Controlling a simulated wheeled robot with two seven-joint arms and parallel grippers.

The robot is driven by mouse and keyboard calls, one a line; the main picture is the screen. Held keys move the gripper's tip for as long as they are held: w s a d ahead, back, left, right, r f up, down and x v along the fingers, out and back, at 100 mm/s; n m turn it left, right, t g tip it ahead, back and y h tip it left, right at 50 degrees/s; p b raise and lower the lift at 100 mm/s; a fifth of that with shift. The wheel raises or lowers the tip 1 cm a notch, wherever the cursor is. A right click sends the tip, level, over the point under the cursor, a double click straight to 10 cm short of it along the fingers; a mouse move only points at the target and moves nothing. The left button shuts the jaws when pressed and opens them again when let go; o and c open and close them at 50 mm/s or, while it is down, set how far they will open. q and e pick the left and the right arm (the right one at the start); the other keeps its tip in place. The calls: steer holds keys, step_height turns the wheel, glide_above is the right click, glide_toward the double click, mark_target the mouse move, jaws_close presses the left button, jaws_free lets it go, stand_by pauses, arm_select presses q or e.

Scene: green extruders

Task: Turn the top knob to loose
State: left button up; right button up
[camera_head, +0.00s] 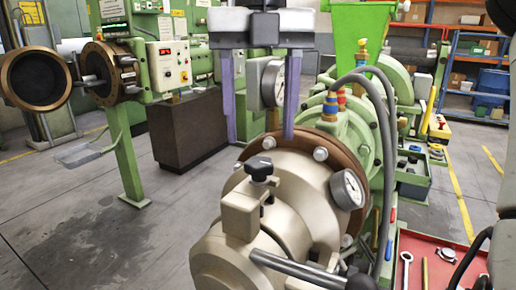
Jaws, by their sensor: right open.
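The black top knob (259,167) is a small lobed knob on a beige block on top of the extruder's beige front barrel (305,175). It is in plain view near the middle of the head view. My right gripper (260,138) hangs from the top with its two purple fingers pointing down, spread wide and empty. In the picture its fingertips are above the knob and apart from it. An upright gauge (272,83) shows between the fingers; I cannot tell how near they are to it. My left gripper is not seen.
A second gauge (348,189) sticks out right of the knob, and a dark-ended bar (300,268) lies in front below it. Grey hoses (388,130) arch at the right. A red tray (415,250) with tools is at lower right. Open floor (110,235) is at left.

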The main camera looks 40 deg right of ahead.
mark_target(259, 162)
step_height(259, 162, down, 5)
steer(key=shift+w, duration=0.1)
stand_by(0.3)
steer(key=c, duration=1)
